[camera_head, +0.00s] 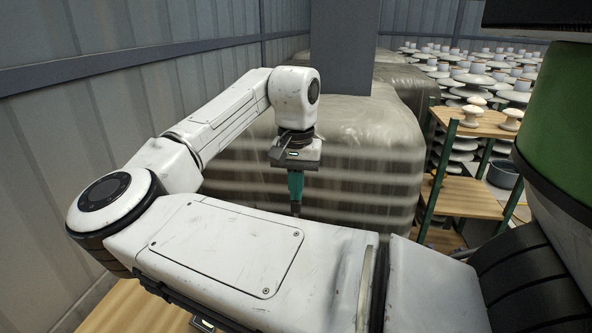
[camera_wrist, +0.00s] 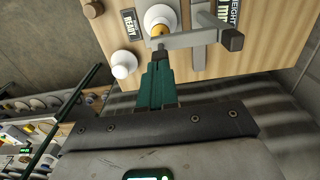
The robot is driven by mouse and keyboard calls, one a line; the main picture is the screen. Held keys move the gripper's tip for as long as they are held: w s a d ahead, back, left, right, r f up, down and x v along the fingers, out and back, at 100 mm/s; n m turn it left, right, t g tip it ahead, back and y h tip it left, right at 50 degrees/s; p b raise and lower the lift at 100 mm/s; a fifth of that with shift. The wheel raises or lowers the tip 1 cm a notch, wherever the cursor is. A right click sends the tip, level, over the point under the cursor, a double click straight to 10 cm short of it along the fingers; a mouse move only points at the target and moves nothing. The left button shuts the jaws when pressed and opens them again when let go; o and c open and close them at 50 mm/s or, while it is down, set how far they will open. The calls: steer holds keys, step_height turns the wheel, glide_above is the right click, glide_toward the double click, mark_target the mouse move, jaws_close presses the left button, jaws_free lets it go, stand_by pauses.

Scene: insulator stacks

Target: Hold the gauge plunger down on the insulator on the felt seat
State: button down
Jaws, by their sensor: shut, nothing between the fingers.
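The gauge (camera_wrist: 200,45) shows in the wrist view as a grey metal frame with a dark end block, standing on a wooden board. A white round insulator (camera_wrist: 157,14) sits at the top by its arm, with a small orange-yellow part over it that may be the plunger. The felt seat under it is hidden. My gripper (camera_wrist: 159,62) has its green fingers shut and empty, their tips just below the gauge arm in the picture; contact cannot be told. In the head view my gripper (camera_head: 296,205) points down, and my own arm hides the gauge.
A white knob-shaped piece (camera_wrist: 123,65) stands on the board left of my fingers. A "READY" plate (camera_wrist: 130,24) and a brown disc (camera_wrist: 93,9) lie nearby. In the head view, wrapped bales (camera_head: 370,160) stand behind my gripper and a wooden shelf (camera_head: 465,196) at right.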

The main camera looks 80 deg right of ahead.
mark_target(297, 212)
steer(key=shift+f, duration=0.25)
steer(key=shift+s+f+b, duration=0.1)
steer(key=shift+f+b, duration=0.55)
steer(key=shift+f, duration=1.7)
steer(key=shift+r+p, duration=0.7)
steer(key=shift+r, duration=0.05)
step_height(297, 212, up, 14)
steer(key=p, duration=0.1)
steer(key=shift+f, duration=0.15)
